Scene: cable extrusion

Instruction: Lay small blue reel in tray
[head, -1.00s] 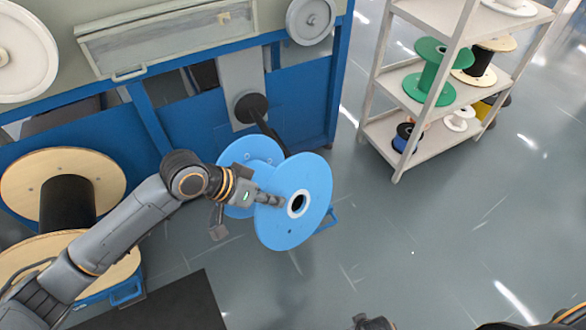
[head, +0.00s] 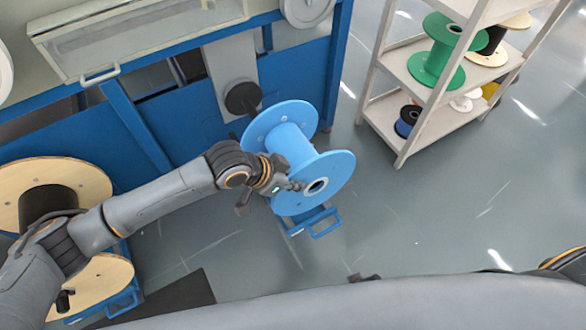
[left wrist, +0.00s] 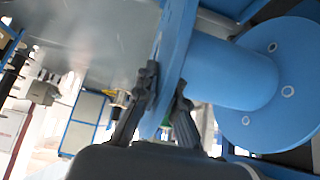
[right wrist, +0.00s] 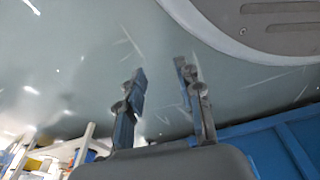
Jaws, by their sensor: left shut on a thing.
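The blue reel (head: 290,146) is light blue, with two round flanges, and its axis is tilted in the head view. My left gripper (head: 293,187) is shut on the edge of its nearer flange. In the left wrist view the two fingers (left wrist: 165,98) pinch the flange, with the reel's drum and far flange (left wrist: 272,85) to the right. A blue floor frame (head: 327,221) with a handle shows below the reel; I cannot tell if they touch. No clear tray shows. My right gripper (right wrist: 163,85) is open and empty in its wrist view.
A grey shelf rack (head: 440,110) at right holds a green reel (head: 440,55) and a small dark-blue reel (head: 407,119). A blue-framed machine with a black spindle (head: 243,97) stands behind. A wooden reel (head: 55,195) is at left.

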